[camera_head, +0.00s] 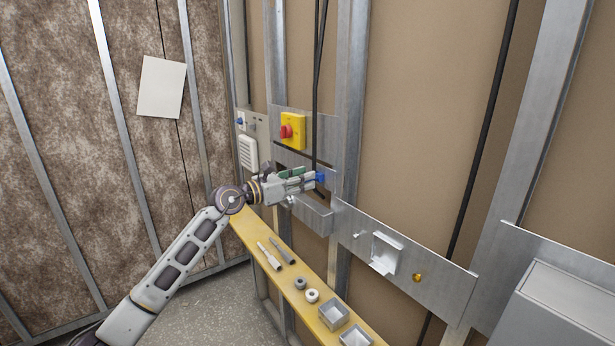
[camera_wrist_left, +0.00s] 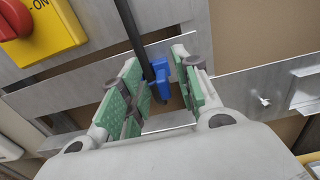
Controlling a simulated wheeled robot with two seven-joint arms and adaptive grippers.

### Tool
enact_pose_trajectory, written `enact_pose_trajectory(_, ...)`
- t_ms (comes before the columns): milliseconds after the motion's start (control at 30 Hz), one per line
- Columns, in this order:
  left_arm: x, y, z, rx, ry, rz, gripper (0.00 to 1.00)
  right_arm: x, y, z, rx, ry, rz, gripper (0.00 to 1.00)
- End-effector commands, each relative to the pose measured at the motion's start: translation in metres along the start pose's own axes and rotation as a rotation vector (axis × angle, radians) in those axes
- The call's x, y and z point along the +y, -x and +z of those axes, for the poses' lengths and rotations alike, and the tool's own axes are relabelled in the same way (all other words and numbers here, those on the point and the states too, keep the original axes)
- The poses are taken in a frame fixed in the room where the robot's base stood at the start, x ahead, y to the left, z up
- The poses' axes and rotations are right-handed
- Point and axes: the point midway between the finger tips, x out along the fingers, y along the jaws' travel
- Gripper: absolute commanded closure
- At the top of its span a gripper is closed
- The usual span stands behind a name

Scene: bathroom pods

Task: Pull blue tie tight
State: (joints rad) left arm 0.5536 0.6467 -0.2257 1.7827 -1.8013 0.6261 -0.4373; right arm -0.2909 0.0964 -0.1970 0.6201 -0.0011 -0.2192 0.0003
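The blue tie (camera_head: 320,176) is on the black vertical cable in front of the metal wall plate. In the left wrist view the blue tie (camera_wrist_left: 160,80) sits around or against the cable, between my green-padded fingers and closer to the right one. My left gripper (camera_head: 306,180) reaches in from the left at the tie. In the left wrist view my left gripper (camera_wrist_left: 157,72) is open, with one finger on each side of the cable and tie. I cannot tell whether the right finger touches the tie. The tie's tail is not clear. My right gripper is out of view.
A yellow shelf (camera_head: 318,313) below holds tools, rings and small grey boxes. A white bracket (camera_head: 385,253) and metal studs stand to the right.

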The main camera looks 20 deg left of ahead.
Motion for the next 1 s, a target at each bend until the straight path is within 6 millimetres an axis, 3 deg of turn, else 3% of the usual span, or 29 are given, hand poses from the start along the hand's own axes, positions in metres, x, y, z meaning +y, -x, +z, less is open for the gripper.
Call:
enact_pose_trajectory(233, -0.001, -0.016, 0.0, 0.0, -0.001, -0.001, 0.68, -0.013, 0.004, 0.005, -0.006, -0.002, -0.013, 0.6)
enact_pose_trajectory(600, -0.001, -0.019, -0.001, 0.001, -0.001, 0.0, 0.68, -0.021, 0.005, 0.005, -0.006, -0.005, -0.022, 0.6)
enact_pose_trajectory(867, -0.001, -0.019, -0.001, 0.001, -0.001, -0.001, 0.99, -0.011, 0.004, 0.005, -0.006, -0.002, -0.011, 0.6)
enact_pose_trajectory(1000, -0.001, -0.019, -0.001, 0.001, -0.001, 0.0, 1.0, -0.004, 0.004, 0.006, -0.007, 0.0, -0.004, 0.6)
